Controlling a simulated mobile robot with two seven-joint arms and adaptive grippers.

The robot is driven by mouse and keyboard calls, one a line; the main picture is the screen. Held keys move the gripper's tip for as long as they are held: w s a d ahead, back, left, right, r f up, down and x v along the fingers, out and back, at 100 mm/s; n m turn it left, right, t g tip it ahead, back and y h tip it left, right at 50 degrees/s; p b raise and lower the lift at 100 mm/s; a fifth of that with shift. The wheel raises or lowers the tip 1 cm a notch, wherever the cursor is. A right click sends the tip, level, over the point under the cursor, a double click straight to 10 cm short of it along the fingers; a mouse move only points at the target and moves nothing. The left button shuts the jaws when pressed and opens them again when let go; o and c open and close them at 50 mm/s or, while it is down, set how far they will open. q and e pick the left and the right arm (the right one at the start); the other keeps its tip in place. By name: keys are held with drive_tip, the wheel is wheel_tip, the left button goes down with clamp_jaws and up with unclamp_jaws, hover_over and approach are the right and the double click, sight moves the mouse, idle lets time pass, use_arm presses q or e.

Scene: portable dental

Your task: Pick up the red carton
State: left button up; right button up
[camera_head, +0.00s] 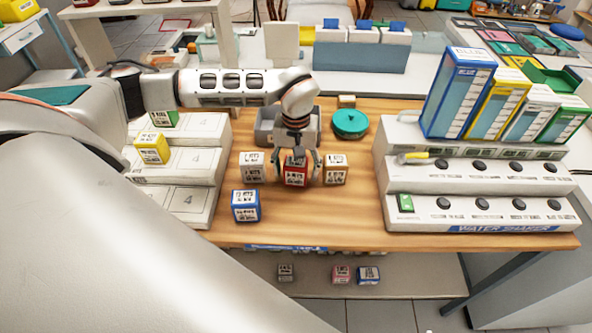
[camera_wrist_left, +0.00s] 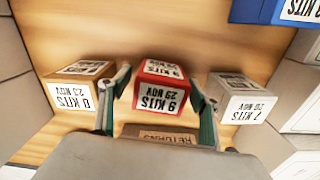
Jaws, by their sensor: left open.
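The red carton (camera_head: 295,173) stands on the wooden table, between two cartons. It carries a white label, and in the left wrist view the red carton (camera_wrist_left: 160,88) reads "9 KITS". My left gripper (camera_head: 297,178) reaches down over it from behind. In the left wrist view my left gripper (camera_wrist_left: 160,80) is open, with one green-grey finger on either side of the red carton. I see no clear grip on it. My right gripper is not in view.
A white-topped carton (camera_head: 251,168) and a tan carton (camera_head: 335,170) stand close on either side. A blue carton (camera_head: 245,207) is nearer, at left. A teal round container (camera_head: 350,124) stands behind. Stepped shelves (camera_head: 190,165) and a dispenser rack (camera_head: 480,185) flank the table.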

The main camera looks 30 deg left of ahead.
sight(296, 161)
use_arm(q)
drive_tip(key=c, duration=1.2)
drive_tip(key=shift+c, duration=0.2)
drive_tip(key=shift+r, duration=0.2)
wheel_tip(296, 161, up, 20)
drive_tip(key=shift+f, duration=0.15)
